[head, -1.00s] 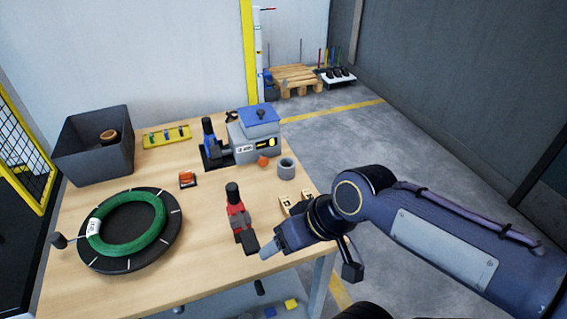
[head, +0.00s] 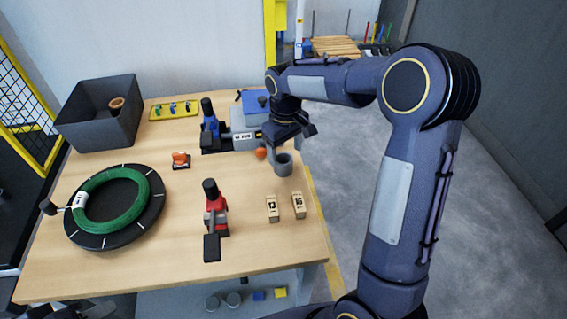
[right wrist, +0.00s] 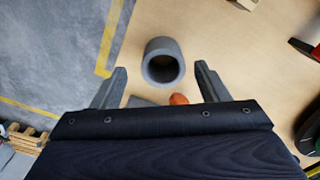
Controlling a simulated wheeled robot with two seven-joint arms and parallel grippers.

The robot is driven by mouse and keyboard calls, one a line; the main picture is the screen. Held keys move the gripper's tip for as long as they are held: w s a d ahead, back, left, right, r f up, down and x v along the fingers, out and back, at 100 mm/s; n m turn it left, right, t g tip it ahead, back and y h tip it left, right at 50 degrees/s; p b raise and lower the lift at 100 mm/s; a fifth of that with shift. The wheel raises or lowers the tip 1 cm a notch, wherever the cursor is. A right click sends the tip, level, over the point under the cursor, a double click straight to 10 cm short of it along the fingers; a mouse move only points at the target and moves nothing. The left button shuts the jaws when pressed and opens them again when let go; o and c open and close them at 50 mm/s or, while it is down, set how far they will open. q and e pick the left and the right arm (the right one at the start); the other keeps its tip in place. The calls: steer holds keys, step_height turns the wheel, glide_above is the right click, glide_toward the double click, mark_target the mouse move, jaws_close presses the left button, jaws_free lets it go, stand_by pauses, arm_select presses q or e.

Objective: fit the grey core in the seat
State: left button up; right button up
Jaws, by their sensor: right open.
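The grey core (head: 283,165), a short hollow cylinder, stands upright near the right edge of the table. It also shows in the right wrist view (right wrist: 152,76), with its round opening facing the camera. My right gripper (head: 290,137) is open above and just behind the core, apart from it. In the right wrist view its two fingers (right wrist: 162,78) are spread wide, with the core showing between and beyond the tips. I cannot tell which part is the seat. My left gripper is out of view.
A grey machine (head: 246,138) and an orange ball (head: 261,153) are near the core. Blocks marked 13 (head: 272,209) and 16 (head: 298,205), a red clamp-like tool (head: 216,214) and a black turntable (head: 152,213) with a green coil (head: 129,217) stand on the table. A grey bin (head: 105,128) is far left.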

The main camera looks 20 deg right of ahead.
mark_target(284, 162)
steer(key=f, duration=0.5)
steer(key=shift+w+a+f+p, duration=0.15)
steer(key=shift+a+p, duration=0.05)
steer(key=shift+p, duration=0.1)
steer(key=shift+c, duration=0.3)
steer(key=c, duration=1)
